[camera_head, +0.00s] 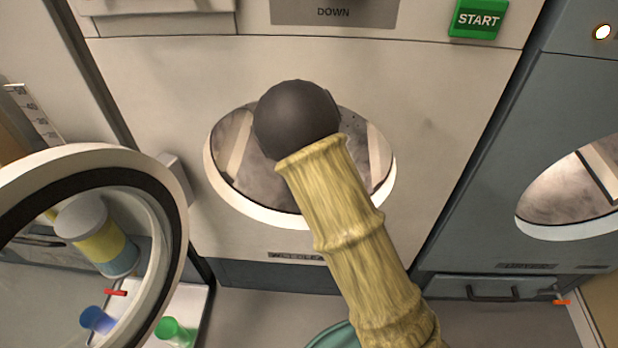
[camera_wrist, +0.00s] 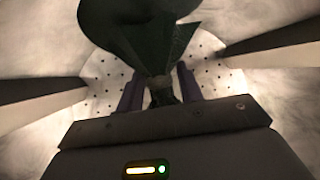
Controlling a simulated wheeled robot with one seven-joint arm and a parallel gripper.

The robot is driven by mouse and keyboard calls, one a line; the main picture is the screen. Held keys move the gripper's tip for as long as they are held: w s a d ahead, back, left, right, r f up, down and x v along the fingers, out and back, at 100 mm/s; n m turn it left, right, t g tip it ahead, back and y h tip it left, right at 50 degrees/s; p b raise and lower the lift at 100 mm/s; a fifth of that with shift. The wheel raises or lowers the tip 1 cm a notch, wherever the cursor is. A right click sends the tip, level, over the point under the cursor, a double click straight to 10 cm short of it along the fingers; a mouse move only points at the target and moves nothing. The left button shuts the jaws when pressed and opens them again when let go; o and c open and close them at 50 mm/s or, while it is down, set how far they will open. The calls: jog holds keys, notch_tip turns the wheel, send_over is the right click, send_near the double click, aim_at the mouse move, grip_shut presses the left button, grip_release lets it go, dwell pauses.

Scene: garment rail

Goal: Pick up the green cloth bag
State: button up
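The green cloth bag (camera_wrist: 140,30) shows dark in the wrist view, at the top middle, inside a perforated drum. Its cloth narrows to a gathered neck towards my gripper. My gripper (camera_wrist: 158,84) has one finger on each side of that neck. The fingers stand apart, with what look like gaps between them and the neck, so it looks open around the bag. In the head view, my arm reaches into the round drum opening (camera_head: 218,178), and its dark end hides the gripper and the bag.
A round door (camera_head: 172,215) stands open at the left. A second machine (camera_head: 500,190) stands at the right. A green START button (camera_head: 478,19) is at the top. Bottles and cups show at the lower left, some through the door.

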grip_shut()
jog(key=shift+r, duration=0.1)
